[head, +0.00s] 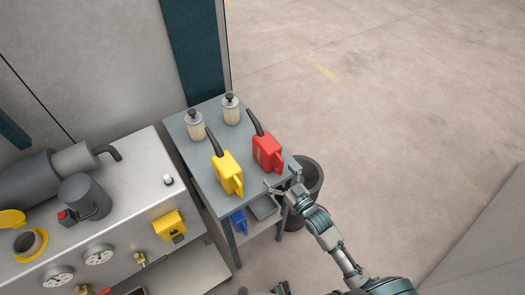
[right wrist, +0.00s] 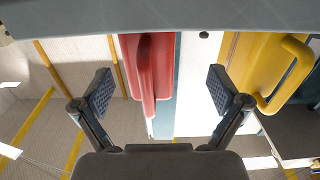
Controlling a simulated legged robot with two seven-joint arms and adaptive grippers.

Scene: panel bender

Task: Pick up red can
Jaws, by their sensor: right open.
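The red can (head: 267,152), with a dark spout, stands upright on the grey table (head: 203,178) toward its right side. My right gripper (head: 283,186) is open at the table's front right corner, just in front of the red can and apart from it. In the right wrist view the red can (right wrist: 152,68) and its handle show between the two open fingers (right wrist: 160,92), beyond the fingertips. The fingers do not touch it.
A yellow can (head: 228,174) stands left of the red can and also shows in the right wrist view (right wrist: 272,70). Two pale bottles (head: 231,110) stand at the table's back. A dark bin (head: 311,178) is beside the table. A machine with gauges (head: 98,255) is at left.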

